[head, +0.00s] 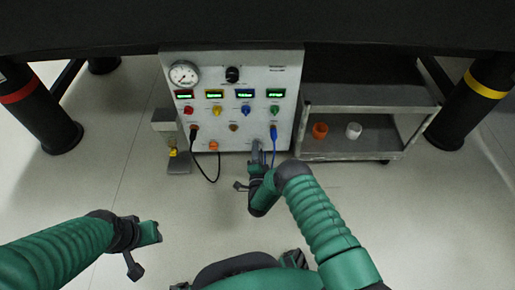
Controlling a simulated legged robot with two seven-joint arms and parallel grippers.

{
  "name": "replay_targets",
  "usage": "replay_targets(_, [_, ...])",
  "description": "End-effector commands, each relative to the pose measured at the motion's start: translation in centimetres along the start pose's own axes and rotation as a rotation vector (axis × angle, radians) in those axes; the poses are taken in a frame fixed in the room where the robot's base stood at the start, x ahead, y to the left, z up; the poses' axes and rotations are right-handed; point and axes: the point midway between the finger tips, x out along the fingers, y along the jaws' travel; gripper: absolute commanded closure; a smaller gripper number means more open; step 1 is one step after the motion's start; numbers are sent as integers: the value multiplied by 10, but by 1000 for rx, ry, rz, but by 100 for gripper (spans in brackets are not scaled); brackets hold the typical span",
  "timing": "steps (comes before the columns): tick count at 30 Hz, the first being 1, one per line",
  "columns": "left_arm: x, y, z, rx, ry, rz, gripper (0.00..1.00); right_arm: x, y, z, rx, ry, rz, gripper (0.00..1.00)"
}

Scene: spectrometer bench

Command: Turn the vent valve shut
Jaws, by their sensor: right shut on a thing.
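The white instrument panel (220,110) stands upright at the centre of the head view. My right gripper (257,146) reaches up to its lower right edge, between the orange knob and the blue cable. It is shut on a small part there, which I take to be the vent valve; the fingers hide it, so its angle cannot be read. An orange knob (213,145) sits to the left on the same lower edge. My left gripper (155,232) is at the lower left, well away from the panel; its finger gap cannot be made out.
A blue cable (274,145) hangs just right of my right gripper. A black cable (205,171) loops to the left. A grey cart (350,144) with an orange cup (320,130) and a white cup (354,130) stands at right. The floor in front is clear.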

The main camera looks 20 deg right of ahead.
Motion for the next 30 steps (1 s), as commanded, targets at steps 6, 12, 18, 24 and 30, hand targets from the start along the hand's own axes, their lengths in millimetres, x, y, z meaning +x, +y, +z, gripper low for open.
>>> replay_targets(6, [-12,0,-3,0,0,0,64,-2,1,1,-207,-6,6,100])
replay_targets(12, [-18,0,-4,0,0,0,64,-2,2,2,-397,-7,7,100])
replay_targets(18, [-23,0,-6,0,0,0,64,-3,3,2,-585,-9,6,100])
replay_targets(24, [-27,0,-6,0,0,0,64,-3,4,2,-754,-10,7,100])
replay_targets(30, [-29,0,-7,0,0,0,64,-3,4,2,-883,-10,7,100])
